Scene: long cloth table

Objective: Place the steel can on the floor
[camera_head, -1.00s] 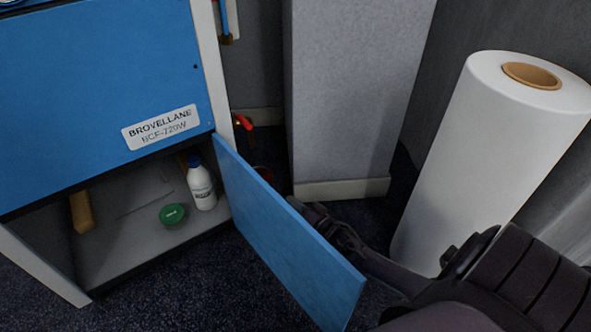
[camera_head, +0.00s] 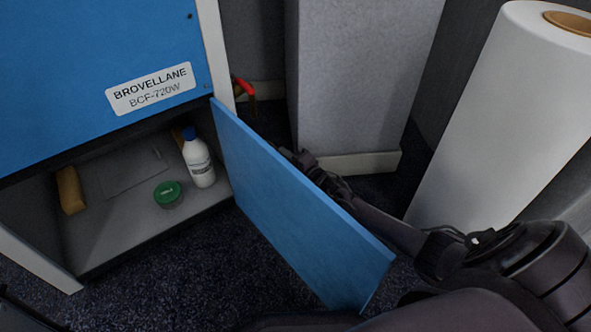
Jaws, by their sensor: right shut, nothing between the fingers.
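No steel can shows clearly in the head view. The blue cabinet (camera_head: 80,60) has its lower door (camera_head: 300,205) swung open toward me. My right gripper (camera_head: 290,155) is shut and empty behind the far side of this door, which partly hides it. My right arm reaches along that side from the lower right. The dark carpeted floor (camera_head: 215,265) shows in front of the cabinet. My left gripper is not in view; only a dark piece shows at the lower left edge.
Inside the cabinet stand a white bottle with a blue cap (camera_head: 200,165), a small green-lidded container (camera_head: 167,193) and a tan block (camera_head: 71,190). A grey pillar (camera_head: 350,80) and a large white roll (camera_head: 500,110) stand behind my right arm. A red-handled valve (camera_head: 243,88) is beside the cabinet.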

